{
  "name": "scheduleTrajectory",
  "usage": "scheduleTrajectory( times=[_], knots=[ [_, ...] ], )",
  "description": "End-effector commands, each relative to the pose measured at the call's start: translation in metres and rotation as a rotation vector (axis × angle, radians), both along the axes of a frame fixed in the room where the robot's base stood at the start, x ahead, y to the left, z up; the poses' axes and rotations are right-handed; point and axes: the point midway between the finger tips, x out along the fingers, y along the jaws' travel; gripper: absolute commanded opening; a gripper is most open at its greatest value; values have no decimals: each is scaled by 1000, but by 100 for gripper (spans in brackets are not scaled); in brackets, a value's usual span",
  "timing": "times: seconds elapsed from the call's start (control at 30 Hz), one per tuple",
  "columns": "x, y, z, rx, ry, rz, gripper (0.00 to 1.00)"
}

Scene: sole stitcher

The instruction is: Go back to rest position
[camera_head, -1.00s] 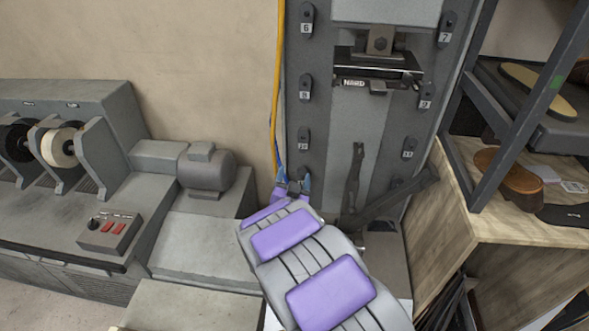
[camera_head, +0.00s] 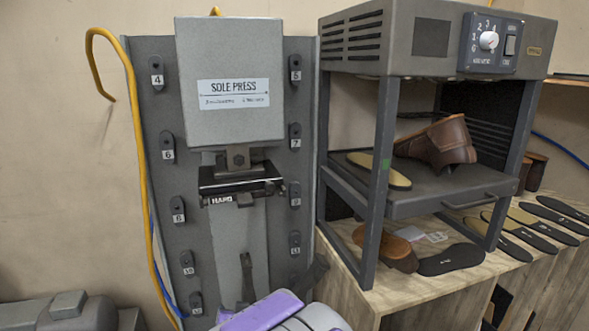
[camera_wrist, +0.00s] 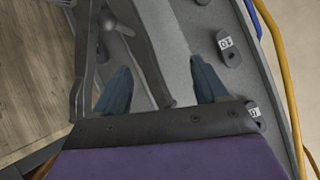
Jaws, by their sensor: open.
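My gripper shows in the wrist view (camera_wrist: 160,88), with two blue fingers spread apart and nothing between them. Beyond the fingers are a grey lever bar and the numbered grey panel of the sole press. In the head view, the purple and grey segments of my arm (camera_head: 275,314) show at the bottom edge, and the gripper itself is out of sight there. The sole press (camera_head: 232,85) stands upright just beyond my arm, with a dark pad labelled HARD below its head.
To the right, a grey heater cabinet (camera_head: 430,40) holds a brown shoe (camera_head: 437,145) on its shelf. A wooden bench (camera_head: 465,280) carries several soles. A yellow cable (camera_head: 142,170) runs down the press's left side. A grey motor (camera_head: 70,312) shows at lower left.

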Motion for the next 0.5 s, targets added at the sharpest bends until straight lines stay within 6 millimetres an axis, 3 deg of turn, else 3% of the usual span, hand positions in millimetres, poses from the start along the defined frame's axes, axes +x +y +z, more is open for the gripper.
scheduleTrajectory(
  times=[0.03, 0.27, 0.5],
  knots=[
    [-6, -16, 5, -10, 39, -3, 72],
    [-56, -79, 9, -77, 261, 19, 72],
    [-131, -146, 14, -149, 493, 40, 72]
  ],
)
